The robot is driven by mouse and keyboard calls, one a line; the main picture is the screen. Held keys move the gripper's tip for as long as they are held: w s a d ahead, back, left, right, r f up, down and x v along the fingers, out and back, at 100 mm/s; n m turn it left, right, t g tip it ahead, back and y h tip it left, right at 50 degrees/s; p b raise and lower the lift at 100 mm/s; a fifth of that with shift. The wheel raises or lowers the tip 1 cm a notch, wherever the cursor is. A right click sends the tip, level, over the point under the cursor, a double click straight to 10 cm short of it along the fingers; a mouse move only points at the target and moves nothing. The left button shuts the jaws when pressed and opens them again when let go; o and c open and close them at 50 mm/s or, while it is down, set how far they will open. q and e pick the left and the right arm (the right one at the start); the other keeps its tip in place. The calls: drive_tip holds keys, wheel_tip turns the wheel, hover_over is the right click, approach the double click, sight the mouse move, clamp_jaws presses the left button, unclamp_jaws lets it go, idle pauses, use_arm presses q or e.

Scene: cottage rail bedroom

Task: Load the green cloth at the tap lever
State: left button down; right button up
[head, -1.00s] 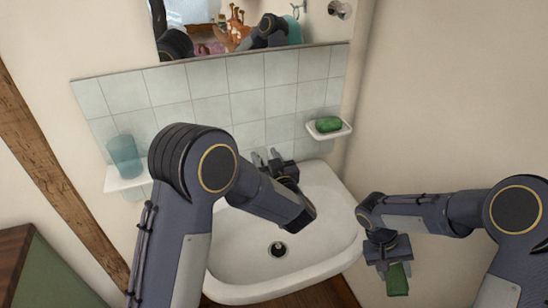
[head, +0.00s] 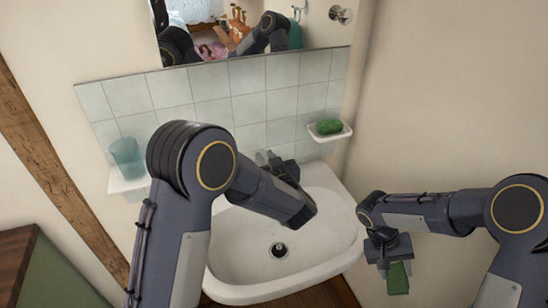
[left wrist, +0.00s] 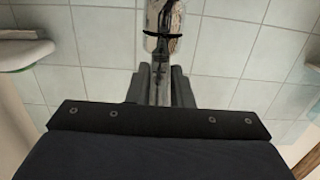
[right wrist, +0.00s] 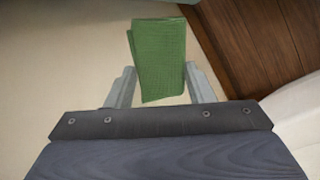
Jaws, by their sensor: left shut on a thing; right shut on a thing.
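The green cloth (head: 399,278) is a small folded piece held at the right, beside the basin and away from the tap. My right gripper (head: 388,262) is shut on it. In the right wrist view the cloth (right wrist: 159,58) stands out from between the fingers (right wrist: 160,88). My left gripper (head: 270,160) is at the back of the basin, by the tap. In the left wrist view its fingers (left wrist: 160,85) are closed around the metal tap lever (left wrist: 162,45). In the head view my left arm hides much of the tap.
The white basin (head: 235,262) is empty, with a dark drain (head: 278,250). A soap dish (head: 343,132) holds a green bar (head: 326,126). A teal cup (head: 126,158) stands on a small shelf (head: 122,182). Walls close in behind and at right.

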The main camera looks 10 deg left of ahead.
use_arm(q)
drive_tip(key=c, duration=1.3)
unclamp_jaws()
use_arm(e)
drive_tip(key=shift+f+b, duration=0.85)
use_arm(q)
drive_tip(key=shift+v, duration=6.05)
